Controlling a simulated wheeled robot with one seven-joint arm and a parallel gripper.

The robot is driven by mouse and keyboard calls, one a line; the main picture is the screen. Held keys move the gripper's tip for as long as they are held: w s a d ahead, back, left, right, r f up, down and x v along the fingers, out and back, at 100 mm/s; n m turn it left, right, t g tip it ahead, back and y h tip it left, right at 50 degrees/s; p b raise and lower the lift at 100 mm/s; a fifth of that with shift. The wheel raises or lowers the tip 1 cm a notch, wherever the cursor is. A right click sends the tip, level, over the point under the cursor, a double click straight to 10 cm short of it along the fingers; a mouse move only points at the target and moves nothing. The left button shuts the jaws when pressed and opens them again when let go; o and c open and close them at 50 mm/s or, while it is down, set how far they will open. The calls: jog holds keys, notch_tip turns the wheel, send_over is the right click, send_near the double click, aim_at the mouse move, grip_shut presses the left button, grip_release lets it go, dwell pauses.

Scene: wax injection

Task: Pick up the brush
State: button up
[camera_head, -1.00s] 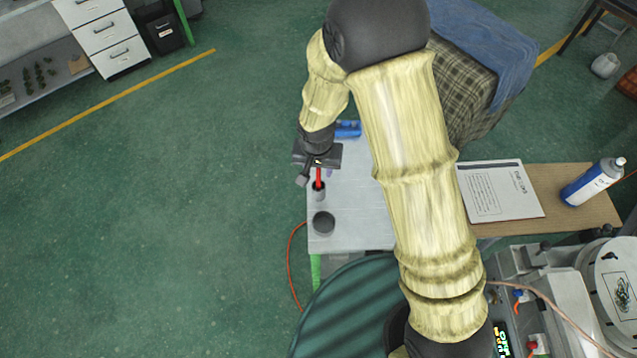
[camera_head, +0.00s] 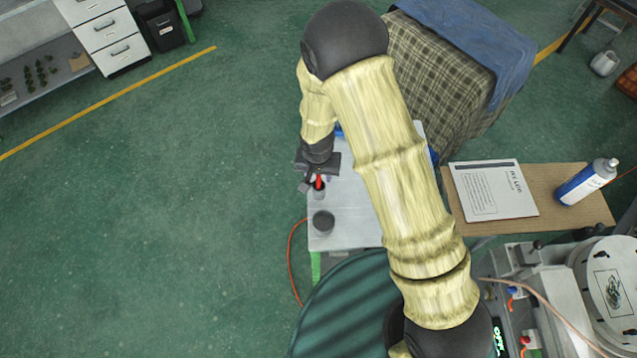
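The brush (camera_head: 319,181) shows as a short red handle standing about upright in a small grey cup (camera_head: 319,193) near the left edge of the white table (camera_head: 345,205). My gripper (camera_head: 311,184) points down right at the handle. One dark finger shows just left of the red handle. The other finger and the handle's upper end are hidden under the gripper body, so I cannot tell whether the fingers touch the brush or are open.
A dark round container (camera_head: 323,222) stands just in front of the cup. A paper sheet (camera_head: 493,190) and a spray can (camera_head: 587,181) lie and stand on the brown board (camera_head: 547,210) to the right. Blue things behind the gripper are mostly hidden by my arm.

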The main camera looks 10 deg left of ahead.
grip_shut()
jog(key=shift+r, duration=0.1)
notch_tip(320, 180, up, 10)
jog(key=b, duration=0.3)
dwell(0.4)
dwell(0.6)
